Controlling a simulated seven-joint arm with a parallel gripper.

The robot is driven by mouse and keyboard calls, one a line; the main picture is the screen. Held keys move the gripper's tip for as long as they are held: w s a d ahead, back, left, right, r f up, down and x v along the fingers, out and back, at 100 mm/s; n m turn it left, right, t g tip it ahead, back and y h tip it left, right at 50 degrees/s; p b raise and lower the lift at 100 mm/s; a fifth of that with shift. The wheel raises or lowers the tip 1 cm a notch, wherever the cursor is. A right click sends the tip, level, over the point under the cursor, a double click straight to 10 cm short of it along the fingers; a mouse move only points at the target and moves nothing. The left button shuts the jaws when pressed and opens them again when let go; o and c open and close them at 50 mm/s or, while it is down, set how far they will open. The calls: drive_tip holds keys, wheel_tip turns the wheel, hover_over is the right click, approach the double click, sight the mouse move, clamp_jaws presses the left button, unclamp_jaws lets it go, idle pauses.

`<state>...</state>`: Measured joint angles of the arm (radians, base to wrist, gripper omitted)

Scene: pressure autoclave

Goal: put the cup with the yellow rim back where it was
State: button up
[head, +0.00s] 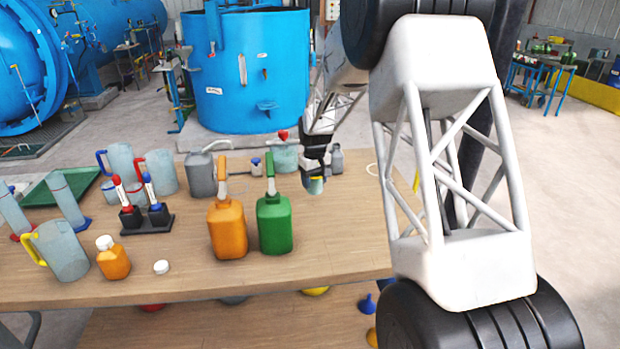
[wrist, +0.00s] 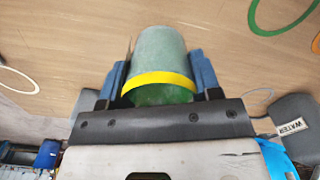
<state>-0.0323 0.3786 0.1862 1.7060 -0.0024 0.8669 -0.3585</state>
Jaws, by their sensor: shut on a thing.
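The cup with the yellow rim (wrist: 165,50) is a greenish, translucent cup with a yellow band at its rim. In the wrist view it sits between the two blue fingers of my gripper (wrist: 160,72), which is shut on it. In the head view my gripper (head: 314,166) points down over the back right of the table, with the cup (head: 315,187) under it. I cannot tell whether the cup's base touches the table.
A grey bottle (head: 336,159) and a clear beaker (head: 284,158) stand close to my gripper. A green jug (head: 274,224) and an orange jug (head: 227,230) stand nearer the front. A grey container labelled WATER (wrist: 291,108) is near the gripper. The table's front right is bare.

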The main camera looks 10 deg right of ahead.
drive_tip(key=shift+w+a+f, duration=0.1)
drive_tip(key=shift+w+f, duration=0.1)
drive_tip(key=shift+w, duration=1.95)
drive_tip(key=shift+w+a+f, duration=0.1)
drive_tip(key=shift+w+f, duration=0.05)
drive_tip(key=shift+w, duration=1.95)
drive_tip(key=shift+f, duration=1.8)
drive_tip(key=shift+f, duration=0.1)
drive_tip(key=o, duration=0.9)
wheel_tip(320, 180, up, 12)
drive_tip(key=shift+r, duration=0.15)
